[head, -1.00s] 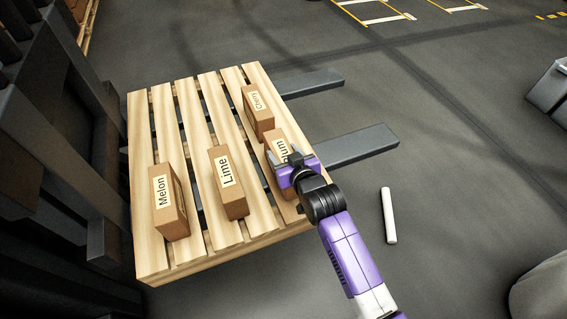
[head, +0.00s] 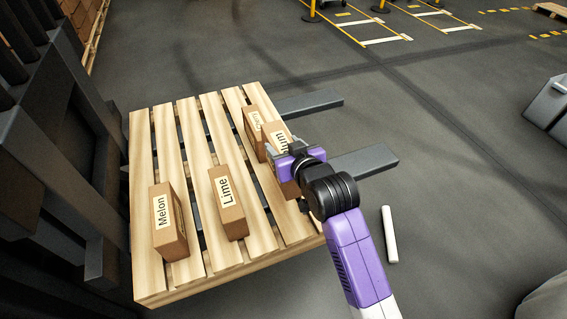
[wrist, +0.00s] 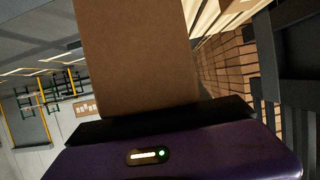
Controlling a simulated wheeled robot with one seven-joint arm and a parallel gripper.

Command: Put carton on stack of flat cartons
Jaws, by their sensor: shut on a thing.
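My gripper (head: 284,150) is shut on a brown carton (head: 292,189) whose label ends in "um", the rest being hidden. It holds the carton at the right side of a wooden pallet (head: 145,220), seemingly a little above the slats. In the wrist view, the held carton (wrist: 135,55) stands out from the jaws as a plain brown face. A carton with a partly covered label (head: 254,115) is just behind it. The "Lime" carton (head: 228,205) and the "Melon" carton (head: 168,225) stand on the pallet to the left. I cannot make out a stack of flat cartons.
Dark forks (head: 365,160) stick out under the pallet's right side. A dark forklift-like frame (head: 60,130) stands close on the left. A white stick (head: 389,234) lies on the floor at right. Open floor (head: 450,200) spreads right; yellow-marked bays (head: 385,30) lie farther back.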

